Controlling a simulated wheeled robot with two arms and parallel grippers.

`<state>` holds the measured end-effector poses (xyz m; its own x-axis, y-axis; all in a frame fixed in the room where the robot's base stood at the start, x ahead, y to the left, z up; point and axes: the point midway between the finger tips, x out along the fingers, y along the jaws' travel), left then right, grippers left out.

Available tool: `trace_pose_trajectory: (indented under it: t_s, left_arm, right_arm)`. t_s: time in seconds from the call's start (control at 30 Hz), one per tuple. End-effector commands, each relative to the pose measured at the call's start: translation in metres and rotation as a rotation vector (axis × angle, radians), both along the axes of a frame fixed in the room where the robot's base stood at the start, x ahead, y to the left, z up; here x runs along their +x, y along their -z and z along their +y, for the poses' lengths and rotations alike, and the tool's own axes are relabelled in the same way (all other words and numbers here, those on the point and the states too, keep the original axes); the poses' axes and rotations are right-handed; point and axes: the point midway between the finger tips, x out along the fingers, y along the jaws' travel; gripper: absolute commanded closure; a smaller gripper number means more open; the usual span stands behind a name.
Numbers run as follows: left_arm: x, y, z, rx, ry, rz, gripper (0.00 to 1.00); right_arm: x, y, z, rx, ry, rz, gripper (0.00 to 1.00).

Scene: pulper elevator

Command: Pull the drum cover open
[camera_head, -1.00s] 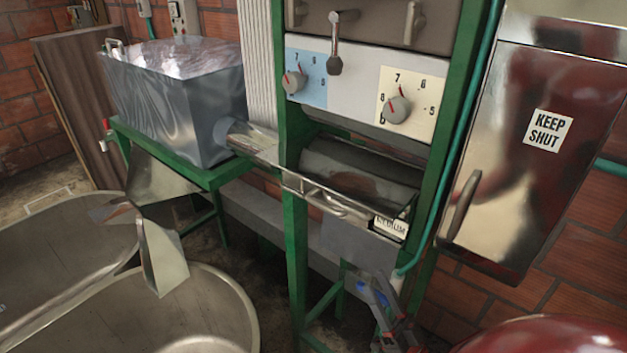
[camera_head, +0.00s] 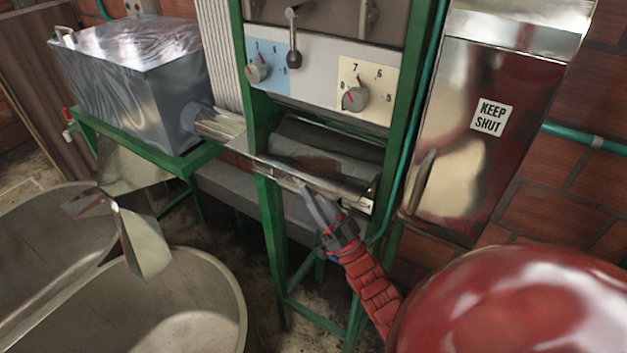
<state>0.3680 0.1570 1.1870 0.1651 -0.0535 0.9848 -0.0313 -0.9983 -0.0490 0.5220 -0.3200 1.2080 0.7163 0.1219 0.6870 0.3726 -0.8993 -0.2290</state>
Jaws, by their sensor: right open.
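The drum cover (camera_head: 290,181) is a metal panel with a rail along its top, at the front of the green-framed machine below the dials. A small white label (camera_head: 357,205) is at its right end. Behind the rail lies a dark grey drum (camera_head: 325,150). My right gripper (camera_head: 318,200) is in front of the cover, its fingers pointing up to the rail and hiding part of the panel. It is open; I cannot tell if the fingers touch the rail. My left gripper is not in view.
Two dials (camera_head: 355,98) and a lever (camera_head: 293,55) sit above the drum. A metal cabinet marked KEEP SHUT (camera_head: 490,116) stands on the right. A metal hopper box (camera_head: 135,85) stands on the left, and large round basins (camera_head: 190,310) fill the lower left.

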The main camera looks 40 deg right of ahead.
Motion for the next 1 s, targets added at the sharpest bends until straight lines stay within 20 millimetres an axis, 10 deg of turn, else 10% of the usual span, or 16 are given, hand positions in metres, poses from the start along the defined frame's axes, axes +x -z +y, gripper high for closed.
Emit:
trace_pose_trajectory:
  t_s: [0.4,0.7,1.0]
  left_arm:
    - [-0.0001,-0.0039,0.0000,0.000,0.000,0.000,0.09]
    - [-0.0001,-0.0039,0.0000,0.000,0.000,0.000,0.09]
    - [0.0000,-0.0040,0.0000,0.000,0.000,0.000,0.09]
  right_arm:
    - [0.0078,-0.0074,0.0010,0.000,0.000,-0.001,0.52]
    - [0.0075,-0.0074,0.0010,0.001,0.000,-0.002,1.00]
    - [0.0075,-0.0073,0.0010,0.001,0.000,-0.002,1.00]
